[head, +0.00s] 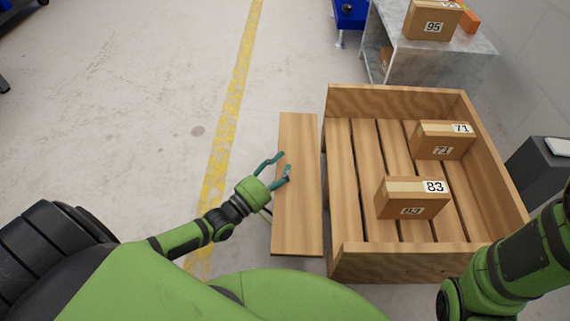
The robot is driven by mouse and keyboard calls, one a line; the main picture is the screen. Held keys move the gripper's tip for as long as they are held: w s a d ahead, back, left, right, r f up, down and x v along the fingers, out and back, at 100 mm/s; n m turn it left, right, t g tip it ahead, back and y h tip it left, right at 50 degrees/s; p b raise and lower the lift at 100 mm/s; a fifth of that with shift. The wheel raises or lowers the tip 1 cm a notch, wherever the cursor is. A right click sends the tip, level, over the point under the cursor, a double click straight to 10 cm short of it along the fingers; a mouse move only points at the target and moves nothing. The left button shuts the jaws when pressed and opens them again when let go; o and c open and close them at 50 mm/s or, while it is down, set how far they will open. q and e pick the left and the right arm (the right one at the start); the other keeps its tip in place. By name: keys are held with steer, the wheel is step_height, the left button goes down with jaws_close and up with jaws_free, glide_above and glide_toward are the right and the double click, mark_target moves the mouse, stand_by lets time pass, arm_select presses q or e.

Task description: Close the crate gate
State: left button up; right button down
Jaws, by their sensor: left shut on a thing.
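The wooden crate (428,96) stands right of centre, with a slatted floor and raised walls at the back, right and front. Its left side is open. The gate (299,205) is a plain wooden panel swung down outward along that left side, with a dark gap between it and the crate floor. My left gripper (286,163) is at the gate's outer left edge, its teal fingers shut on that edge. My right arm enters at the lower right, and its gripper is out of view.
Inside the crate sit a box marked 83 (408,200) and a box marked 71 (443,141). A grey table (465,47) with a box marked 95 (431,20) stands behind. Open floor with a yellow line (226,125) lies left of the gate.

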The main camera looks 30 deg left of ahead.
arm_select(q)
steer(key=f+p+v, duration=0.1)
steer(key=v, duration=0.7)
steer(key=shift+p, duration=0.35)
steer(key=shift+d, duration=0.1)
stand_by(0.3)
steer(key=v, duration=0.7)
steer(key=shift+r, duration=0.55)
